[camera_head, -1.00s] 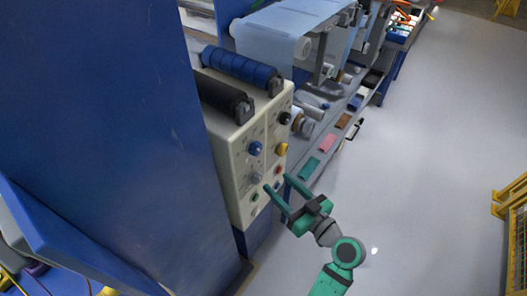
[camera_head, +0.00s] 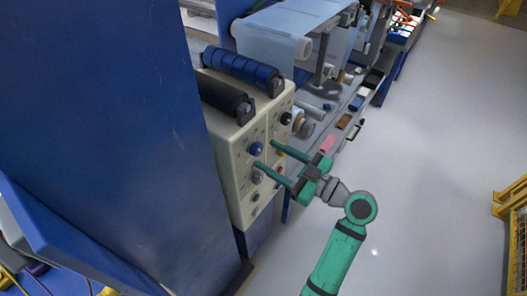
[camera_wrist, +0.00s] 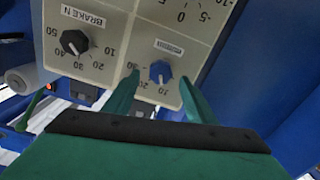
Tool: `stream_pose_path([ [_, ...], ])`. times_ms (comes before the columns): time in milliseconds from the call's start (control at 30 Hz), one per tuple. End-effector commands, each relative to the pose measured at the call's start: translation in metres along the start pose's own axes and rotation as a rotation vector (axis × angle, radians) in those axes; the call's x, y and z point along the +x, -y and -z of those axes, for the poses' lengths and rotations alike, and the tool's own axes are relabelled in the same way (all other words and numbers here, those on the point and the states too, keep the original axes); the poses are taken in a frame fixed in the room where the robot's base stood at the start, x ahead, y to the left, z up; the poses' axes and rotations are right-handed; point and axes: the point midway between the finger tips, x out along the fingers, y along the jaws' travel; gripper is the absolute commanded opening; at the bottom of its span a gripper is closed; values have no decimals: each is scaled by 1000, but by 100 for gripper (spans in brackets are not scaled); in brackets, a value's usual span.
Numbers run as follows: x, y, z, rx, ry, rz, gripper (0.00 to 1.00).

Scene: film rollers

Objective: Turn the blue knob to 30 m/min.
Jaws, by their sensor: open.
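The blue knob (camera_head: 256,149) is on the upper part of the cream control panel (camera_head: 234,165). In the wrist view the blue knob (camera_wrist: 160,70) shows between my two fingers, with a pale mark on its lower side. Numbers stand below it, partly hidden by the fingers; I cannot read its setting surely. My gripper (camera_head: 267,155) is open and empty, its fingertips close to the panel, one just below the blue knob in the head view. In the wrist view my gripper (camera_wrist: 159,77) has a finger on each side of the knob; I cannot tell whether they reach around it.
A black knob (camera_wrist: 74,42) with a "BRAKE N" label sits left of the blue one in the wrist view. Dark and blue rollers (camera_head: 241,66) lie atop the panel box. A large blue wall (camera_head: 100,130) stands left; the floor at right is free.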

Motion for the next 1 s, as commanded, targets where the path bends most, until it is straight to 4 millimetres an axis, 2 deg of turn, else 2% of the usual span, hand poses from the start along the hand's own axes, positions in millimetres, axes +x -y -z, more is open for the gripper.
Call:
stream_pose_path([
  [100, 17, 0, 0, 0, -1, 2, 51],
  [233, 28, 0, 0, 0, 1, 2, 51],
  [600, 33, 0, 0, 0, 0, 0, 51],
  [633, 33, 0, 0, 0, 0, 1, 46],
  [700, 34, 1, 0, 0, 0, 2, 29],
  [800, 34, 1, 0, 0, -1, 3, 10],
  [1000, 33, 1, 0, 6, -1, 2, 10],
])
